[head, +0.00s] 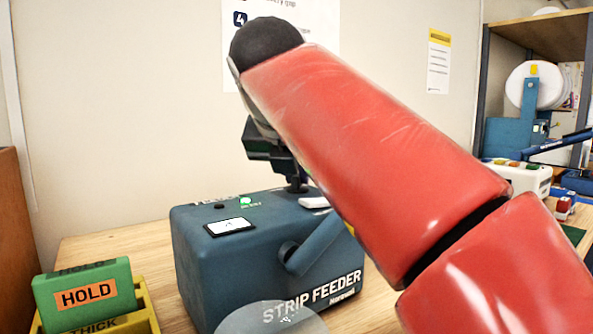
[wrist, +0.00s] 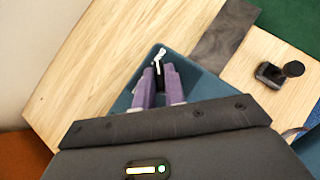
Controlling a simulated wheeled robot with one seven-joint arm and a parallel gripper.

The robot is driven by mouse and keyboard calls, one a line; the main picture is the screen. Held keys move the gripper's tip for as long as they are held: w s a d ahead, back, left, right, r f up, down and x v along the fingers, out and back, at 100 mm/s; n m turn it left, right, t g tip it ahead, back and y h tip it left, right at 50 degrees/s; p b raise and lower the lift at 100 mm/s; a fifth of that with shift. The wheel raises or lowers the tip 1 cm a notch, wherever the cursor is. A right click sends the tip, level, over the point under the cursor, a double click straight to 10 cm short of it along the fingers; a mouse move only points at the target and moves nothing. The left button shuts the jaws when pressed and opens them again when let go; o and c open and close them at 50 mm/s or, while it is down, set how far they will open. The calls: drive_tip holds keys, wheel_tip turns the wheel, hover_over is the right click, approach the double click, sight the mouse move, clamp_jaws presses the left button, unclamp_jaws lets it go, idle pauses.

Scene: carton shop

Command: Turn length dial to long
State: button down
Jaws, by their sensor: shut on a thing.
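The strip feeder (head: 235,265) is a blue box on the wooden bench, with a lit green lamp and a small display on top. My gripper (head: 293,184) points down at the top of the feeder, partly hidden by my red arm. In the wrist view, the purple fingers of my gripper (wrist: 161,70) are shut on a small dark piece with a white pointer-like part (wrist: 159,55), which appears to be the length dial. The dial's markings and its setting cannot be read in either view.
A green block marked HOLD (head: 110,277) sits in a yellow holder (head: 146,315) left of the feeder. A white box with coloured buttons (head: 518,177) and a shelf unit (head: 545,27) stand at the right.

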idle(0.4)
drive_tip(key=c, duration=1.5)
unclamp_jaws()
drive_tip(key=shift+o, duration=0.2)
drive_tip(key=shift+s+r, duration=0.1)
drive_tip(key=shift+r, duration=0.05)
drive_tip(key=v, duration=0.7)
drive_tip(key=shift+s+a+r, duration=0.1)
drive_tip(key=shift+s+r, duration=0.05)
drive_tip(key=shift+s, duration=0.05)
drive_tip(key=shift+s, duration=0.15)
